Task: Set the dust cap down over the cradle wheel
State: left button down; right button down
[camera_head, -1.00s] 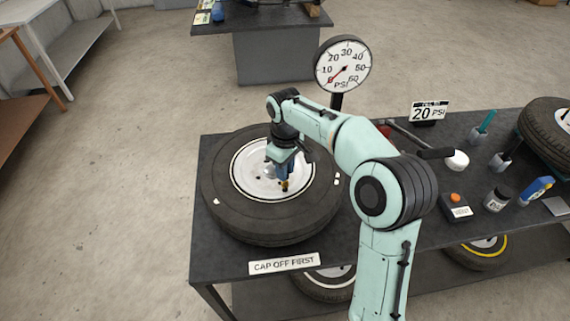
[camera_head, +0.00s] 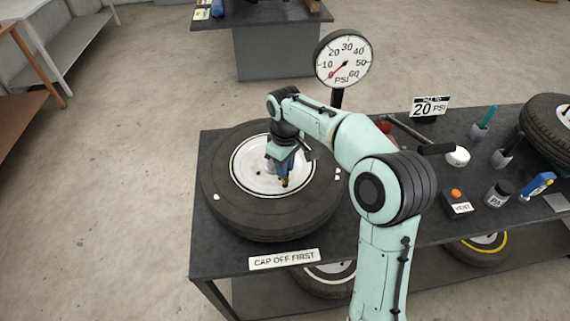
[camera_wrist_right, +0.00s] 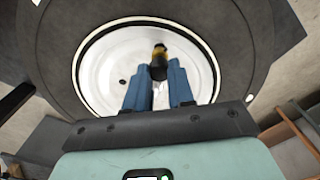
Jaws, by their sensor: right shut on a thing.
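My right gripper (camera_head: 284,181) points down over the white rim of a black-tyred wheel (camera_head: 225,211) lying flat at the left of the bench. Its blue fingers (camera_wrist_right: 155,84) are shut on a small black-and-yellow piece, which I take for the dust cap (camera_wrist_right: 159,64). The piece is at the fingertips, over the white rim; whether it touches anything is unclear. Another wheel (camera_head: 546,128) sits tilted in a teal cradle at the bench's right edge, partly cut off by the picture. My left gripper is not in view.
A pressure gauge (camera_head: 343,58) stands behind the flat wheel. A "20 PSI" sign (camera_head: 430,106), a vent button box (camera_head: 456,202), a jar (camera_head: 497,195), a white-topped piece (camera_head: 457,156) and small tools crowd the bench's right. A "CAP OFF FIRST" sign (camera_head: 283,260) is at the front edge.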

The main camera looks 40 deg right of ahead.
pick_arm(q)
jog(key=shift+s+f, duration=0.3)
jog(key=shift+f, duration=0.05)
pick_arm(e)
jog(key=shift+f, duration=0.7)
jog(key=c, duration=0.9)
grip_release()
jog(key=shift+w+r+p, duration=0.1)
jog(key=shift+r+p, duration=1)
jog(key=shift+r, duration=2.5)
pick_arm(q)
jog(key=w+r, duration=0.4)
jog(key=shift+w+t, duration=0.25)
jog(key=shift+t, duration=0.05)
